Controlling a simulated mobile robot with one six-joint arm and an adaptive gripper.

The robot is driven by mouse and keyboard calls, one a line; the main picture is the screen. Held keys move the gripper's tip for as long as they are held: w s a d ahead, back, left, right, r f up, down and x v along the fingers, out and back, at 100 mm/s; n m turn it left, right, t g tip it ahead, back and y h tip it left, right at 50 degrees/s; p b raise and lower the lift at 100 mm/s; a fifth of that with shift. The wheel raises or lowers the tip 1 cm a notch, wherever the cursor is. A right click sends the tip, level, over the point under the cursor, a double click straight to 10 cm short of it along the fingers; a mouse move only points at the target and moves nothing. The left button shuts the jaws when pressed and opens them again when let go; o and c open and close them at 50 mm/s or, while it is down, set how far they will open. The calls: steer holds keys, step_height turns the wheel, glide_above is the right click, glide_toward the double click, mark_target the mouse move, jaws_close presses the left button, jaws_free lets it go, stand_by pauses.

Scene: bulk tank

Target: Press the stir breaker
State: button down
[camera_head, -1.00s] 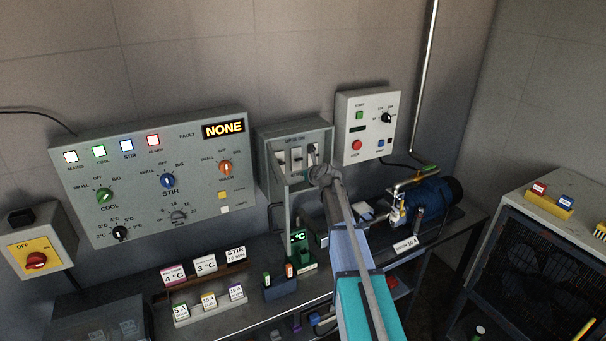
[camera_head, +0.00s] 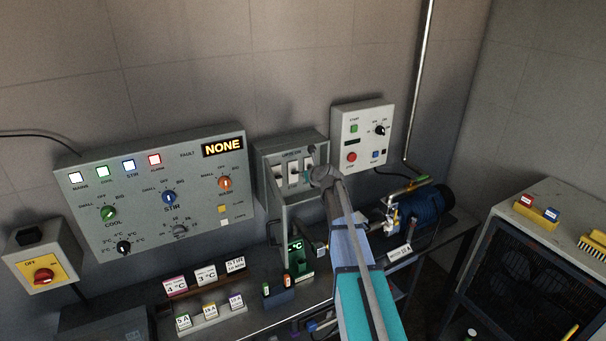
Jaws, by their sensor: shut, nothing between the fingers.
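The grey breaker box (camera_head: 263,158) hangs on the back wall right of the control panel, its door open. A row of white breakers (camera_head: 293,171) shows inside, but their labels are too small to read, so I cannot tell which is the stir breaker. My gripper (camera_head: 309,172) is at the right side of the box opening, in front of the rightmost breaker. It is shut and empty. My wrist hides most of the fingers and part of the box, and I cannot tell whether the fingertips touch a breaker.
The control panel (camera_head: 85,215) with a "NONE" fault display is at left, with lit mains, cool, stir and alarm lamps. A white start/stop box (camera_head: 362,138) is close right of my wrist. A blue motor (camera_head: 428,206) and small label cards (camera_head: 206,275) stand on the bench.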

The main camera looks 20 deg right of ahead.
steer(key=shift+s+r+p, duration=0.2)
steer(key=shift+r+p, duration=0.15)
steer(key=shift+r, duration=0.15)
steer(key=shift+s+r+p, duration=0.2)
steer(key=shift+r+p, duration=0.15)
steer(key=shift+r, duration=0.1)
steer(key=shift+s, duration=0.1)
